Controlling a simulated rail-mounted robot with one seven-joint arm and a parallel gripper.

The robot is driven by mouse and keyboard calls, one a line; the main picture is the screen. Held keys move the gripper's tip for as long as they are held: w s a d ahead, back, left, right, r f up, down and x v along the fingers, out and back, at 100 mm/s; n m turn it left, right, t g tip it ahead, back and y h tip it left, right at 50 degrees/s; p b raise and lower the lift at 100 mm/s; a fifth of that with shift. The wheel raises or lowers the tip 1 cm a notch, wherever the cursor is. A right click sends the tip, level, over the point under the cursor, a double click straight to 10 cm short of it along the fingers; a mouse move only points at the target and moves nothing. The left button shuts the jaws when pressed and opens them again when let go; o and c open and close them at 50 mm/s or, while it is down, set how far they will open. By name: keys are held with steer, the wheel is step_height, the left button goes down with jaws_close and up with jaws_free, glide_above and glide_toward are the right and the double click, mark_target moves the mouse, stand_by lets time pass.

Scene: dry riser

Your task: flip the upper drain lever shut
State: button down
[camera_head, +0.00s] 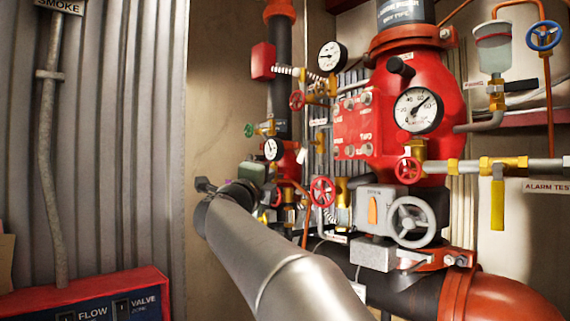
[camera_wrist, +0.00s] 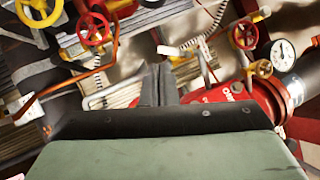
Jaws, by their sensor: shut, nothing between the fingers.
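I cannot identify the upper drain lever with certainty. A thin pale-and-red piece (camera_wrist: 207,57) stands just right of my fingertips in the wrist view; I cannot tell if it is that lever. In the head view, small valves crowd the area right of my gripper, around a red-faced fitting with a small gauge (camera_head: 272,149). My gripper's green-grey body shows there (camera_head: 252,173), with its fingers hidden or too small to make out. In the wrist view my gripper (camera_wrist: 158,72) has its dark fingers together and empty, pointing into the pipework. I see no clear contact.
A large red valve body (camera_head: 425,90) and grey handwheel (camera_head: 411,222) stand right. The corrugated wall is left.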

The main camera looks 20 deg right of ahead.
mark_target(300, 161)
steer(key=shift+s+d+m+g+h, duration=0.4)
steer(key=shift+d+m+g, duration=0.3)
steer(key=shift+m+g, duration=0.4)
steer(key=shift+s+d+m+g+h, duration=0.35)
steer(key=shift+d+m+g, duration=0.4)
steer(key=shift+m, duration=0.55)
steer(key=shift+s+d+m+g+h, duration=0.25)
steer(key=shift+d+m+g+h, duration=0.3)
steer(key=shift+m+g, duration=0.6)
steer(key=w+d+r+p, duration=0.1)
steer(key=w+d+p, duration=0.1)
steer(key=w+d+r+p, duration=0.1)
steer(key=w+d+p, duration=0.1)
steer(key=w+d, duration=0.1)
steer(key=w+d+r+p, duration=0.1)
steer(key=w+d+p, duration=0.1)
steer(key=w+p, duration=0.1)
steer(key=shift+w+d+r, duration=0.15)
steer(key=shift+w+r, duration=0.1)
steer(key=shift+r, duration=0.05)
